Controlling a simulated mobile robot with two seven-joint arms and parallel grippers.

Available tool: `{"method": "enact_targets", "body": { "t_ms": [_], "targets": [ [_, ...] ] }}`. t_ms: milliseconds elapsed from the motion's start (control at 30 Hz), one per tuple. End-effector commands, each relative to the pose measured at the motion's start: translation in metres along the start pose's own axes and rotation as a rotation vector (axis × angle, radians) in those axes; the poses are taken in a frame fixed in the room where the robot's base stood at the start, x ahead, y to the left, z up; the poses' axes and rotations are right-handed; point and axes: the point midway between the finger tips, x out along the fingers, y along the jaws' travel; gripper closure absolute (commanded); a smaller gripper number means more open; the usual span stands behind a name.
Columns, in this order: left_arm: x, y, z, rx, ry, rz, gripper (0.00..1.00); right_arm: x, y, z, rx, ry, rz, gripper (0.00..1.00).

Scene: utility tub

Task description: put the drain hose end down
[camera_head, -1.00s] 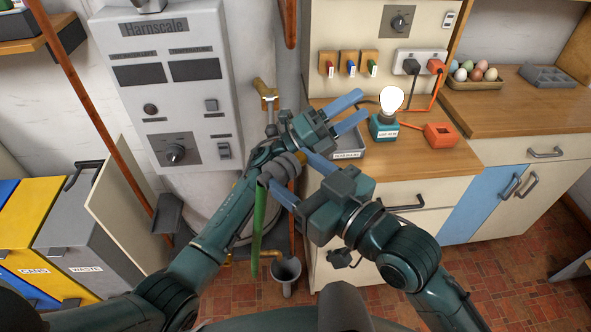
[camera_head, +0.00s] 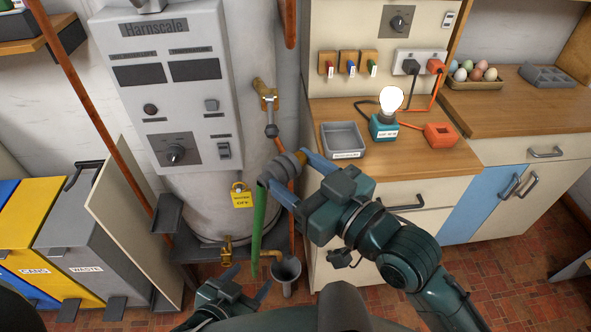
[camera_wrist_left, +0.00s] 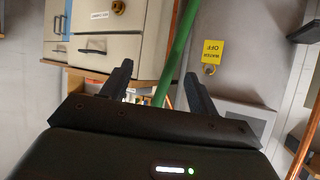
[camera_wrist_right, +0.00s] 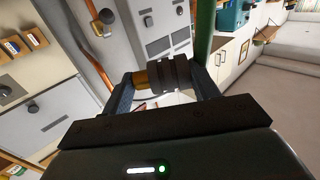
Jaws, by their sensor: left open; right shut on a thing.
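The drain hose is green (camera_head: 258,225) and hangs down from a grey elbow and collar (camera_head: 276,172) with a brass-coloured tip. My right gripper (camera_head: 289,170) is shut on this end, in front of the counter's left edge. The right wrist view shows the grey collar (camera_wrist_right: 172,74) between the fingers and the brass tip (camera_wrist_right: 143,78) at left. The hose's lower end hangs near a brass valve (camera_head: 228,252) and a grey cup (camera_head: 287,272); I cannot tell whether it touches either. My left gripper (camera_head: 248,279) is open and empty, low beside the hose. The hose crosses behind its fingers in the left wrist view (camera_wrist_left: 176,50).
A grey tray (camera_head: 345,140), a lit bulb on a teal base (camera_head: 384,127) and an orange block (camera_head: 440,135) stand on the counter. A yellow tag (camera_head: 242,197) hangs there. Waste bins (camera_head: 95,250) stand left.

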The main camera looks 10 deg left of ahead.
Motion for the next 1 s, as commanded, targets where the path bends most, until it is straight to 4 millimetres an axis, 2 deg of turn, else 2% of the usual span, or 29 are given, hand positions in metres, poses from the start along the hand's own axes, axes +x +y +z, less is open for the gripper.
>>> {"method": "enact_targets", "body": {
  "t_ms": [100,333,467,567,733,833,1000],
  "targets": [
    [-0.015,0.004,0.015,-0.064,-0.065,0.015,0.40,0.000,0.000,0.000,0.000,0.001,0.000,0.64],
    [-0.020,0.005,0.020,-0.090,-0.090,0.020,0.40,-0.001,0.003,-0.001,0.001,0.001,0.015,0.64],
    [-0.019,0.005,0.020,-0.088,-0.089,0.020,0.40,-0.010,0.022,-0.001,0.005,0.001,0.109,0.64],
    [-0.019,0.005,0.020,-0.087,-0.089,0.020,0.40,-0.029,0.053,0.004,0.010,-0.002,0.259,0.64],
    [-0.019,0.005,0.020,-0.086,-0.088,0.020,0.40,-0.086,0.107,0.030,0.011,-0.009,0.556,0.64],
    [-0.019,0.006,0.020,-0.086,-0.088,0.020,0.40,-0.122,0.127,0.046,0.009,-0.010,0.694,0.64],
    [-0.019,0.006,0.020,-0.086,-0.088,0.021,0.40,-0.171,0.144,0.068,0.004,-0.007,0.847,0.64]
  ]
}}
